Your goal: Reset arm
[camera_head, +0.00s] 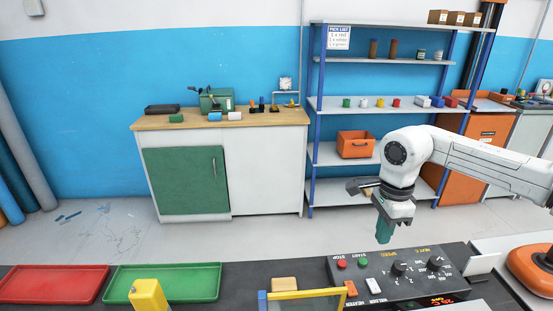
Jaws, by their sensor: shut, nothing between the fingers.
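My white arm reaches in from the right edge of the head view and bends down at a round joint. My gripper (384,238) hangs below it, pointing down, with dark green fingers that look closed together. Nothing shows between the fingers. It is in the air just behind the control panel (395,275), in front of the shelf unit.
A red tray (53,284) and a green tray (163,283) lie at the front left. A yellow block-shaped part (149,297) and a yellow-framed piece (308,293) stand nearby. Behind are a workbench (222,119) and a shelf unit (375,103). Open floor lies between.

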